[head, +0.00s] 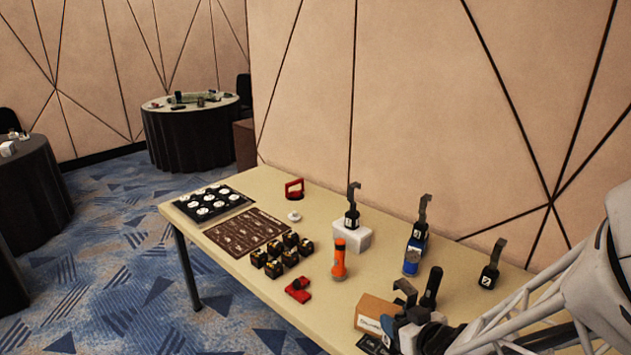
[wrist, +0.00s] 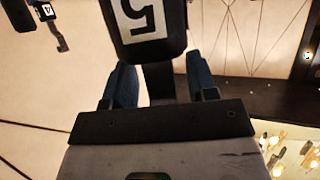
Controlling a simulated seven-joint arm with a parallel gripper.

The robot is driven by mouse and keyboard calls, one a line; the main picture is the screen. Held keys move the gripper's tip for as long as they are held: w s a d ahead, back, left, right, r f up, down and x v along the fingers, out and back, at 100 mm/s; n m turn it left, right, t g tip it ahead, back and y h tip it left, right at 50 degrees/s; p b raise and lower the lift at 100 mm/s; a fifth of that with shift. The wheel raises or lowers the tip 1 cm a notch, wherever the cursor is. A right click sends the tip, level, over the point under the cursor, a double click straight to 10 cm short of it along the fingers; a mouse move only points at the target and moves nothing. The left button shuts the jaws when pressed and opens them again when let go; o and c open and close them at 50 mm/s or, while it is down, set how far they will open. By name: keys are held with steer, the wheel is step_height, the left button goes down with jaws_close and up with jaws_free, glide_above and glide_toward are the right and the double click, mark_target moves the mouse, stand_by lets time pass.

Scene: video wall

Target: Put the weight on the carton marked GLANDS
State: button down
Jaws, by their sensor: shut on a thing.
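My gripper (head: 408,318) is low at the front right of the table in the head view. In the wrist view its two blue fingers (wrist: 163,84) are shut on the dark shank of a black weight (wrist: 150,30) with a white label reading 5. In the head view a dark hook shows at the gripper; the weight's body is mostly hidden. A brown carton (head: 376,305) with a white label lies just left of and behind the gripper, partly covered by it. The label is too small to read, so I cannot tell whether it says GLANDS. Contact between weight and carton is unclear.
Similar hooked weights stand on a white block (head: 351,237), by a blue can (head: 411,262) and at the right (head: 489,277). An orange flashlight (head: 339,262), red clamp-like tool (head: 298,290) and several black blocks (head: 273,268) are left. A black upright handle (head: 432,287) is close to my gripper.

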steer(key=w+f, duration=0.1)
steer(key=w, duration=1.4)
steer(key=shift+w+d+f, duration=0.15)
steer(key=shift+w+d, duration=0.2)
steer(key=shift+d, duration=0.05)
steer(key=shift+f, duration=0.1)
steer(key=shift+f, duration=1.65)
steer(key=shift+f, duration=0.15)
steer(key=shift+c, duration=2.1)
jaws_free()
